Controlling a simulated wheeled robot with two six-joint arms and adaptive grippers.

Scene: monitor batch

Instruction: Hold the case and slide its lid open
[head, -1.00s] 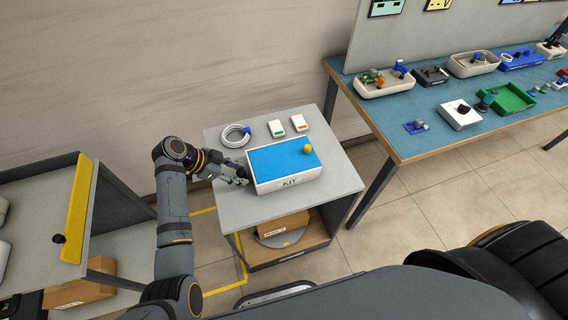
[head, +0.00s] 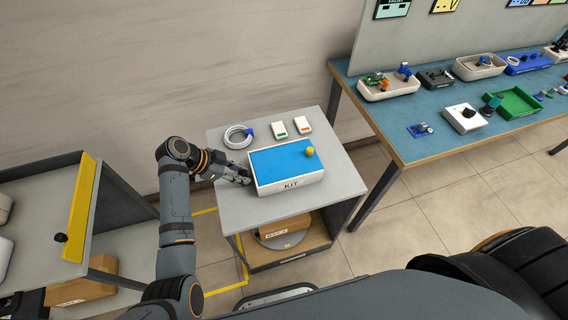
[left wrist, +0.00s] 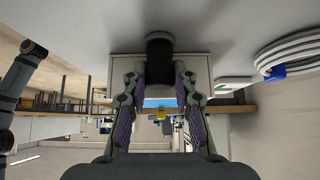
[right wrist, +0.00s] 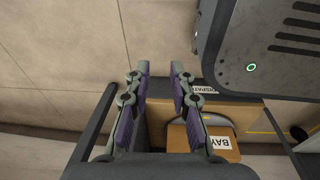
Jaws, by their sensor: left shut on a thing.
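The white case (head: 290,185), marked KIT, sits flat on the grey cart top. Its blue lid (head: 282,162) covers the top, with a yellow knob (head: 309,152) near the right end. My left gripper (head: 246,180) is at the case's left end. In the left wrist view, my left gripper (left wrist: 160,72) has its fingers on either side of a dark grip (left wrist: 160,50) at the case's end and is shut on it. My right gripper (right wrist: 160,72) shows only in the right wrist view; its fingers are apart with nothing between them.
A coiled cable (head: 237,137) and two small white boxes (head: 279,130) (head: 303,124) lie behind the case on the cart (head: 345,185). A blue workbench (head: 425,145) with several trays stands right. A shelf with a yellow strip (head: 80,210) stands left. A cardboard box (right wrist: 215,142) is below my right gripper.

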